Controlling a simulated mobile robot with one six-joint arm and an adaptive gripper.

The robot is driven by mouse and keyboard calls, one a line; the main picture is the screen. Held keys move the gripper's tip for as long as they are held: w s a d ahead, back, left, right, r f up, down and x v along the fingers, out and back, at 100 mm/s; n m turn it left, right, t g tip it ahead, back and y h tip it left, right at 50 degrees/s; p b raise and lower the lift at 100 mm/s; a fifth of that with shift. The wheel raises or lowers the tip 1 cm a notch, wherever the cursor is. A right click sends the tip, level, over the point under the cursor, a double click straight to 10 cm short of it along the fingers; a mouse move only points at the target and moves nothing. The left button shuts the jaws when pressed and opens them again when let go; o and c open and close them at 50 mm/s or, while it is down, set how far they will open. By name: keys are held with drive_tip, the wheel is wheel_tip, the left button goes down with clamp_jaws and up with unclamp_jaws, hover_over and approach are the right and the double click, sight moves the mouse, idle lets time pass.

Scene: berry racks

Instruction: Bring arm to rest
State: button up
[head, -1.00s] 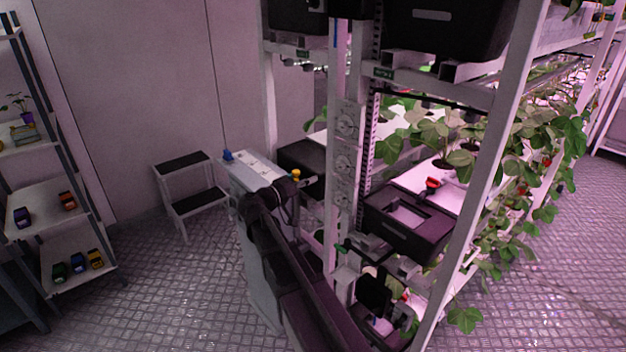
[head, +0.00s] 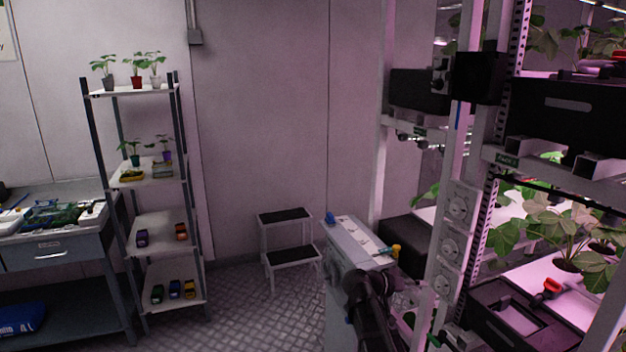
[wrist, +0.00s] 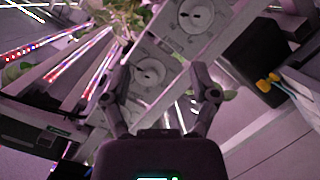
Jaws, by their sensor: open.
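My gripper (wrist: 163,92) shows in the wrist view with its two dark fingers spread apart and nothing between them. In the head view my dark arm (head: 372,310) stands at the lower middle, in front of a white cabinet and left of the rack. The gripper's fingers cannot be made out in the head view.
The berry rack (head: 455,190) with plants and black boxes fills the right side. A white cabinet (head: 352,245) stands beside my arm. A step stool (head: 287,240), a shelf with potted plants (head: 160,220) and a workbench (head: 55,225) stand left. Some floor is free before the stool.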

drive_tip(key=s+a+f+n+g+y, duration=0.3)
drive_tip(key=s+f+y, duration=0.4)
drive_tip(key=s+f, duration=0.3)
drive_tip(key=s+a+f+n+g+y, duration=0.1)
drive_tip(key=s+a+f+n+y, duration=0.2)
drive_tip(key=s+a+y, duration=0.4)
drive_tip(key=shift+s+a+f, duration=0.3)
drive_tip(key=shift+s+a, duration=0.15)
drive_tip(key=shift+a, duration=0.45)
drive_tip(key=shift+w, duration=0.1)
idle(0.5)
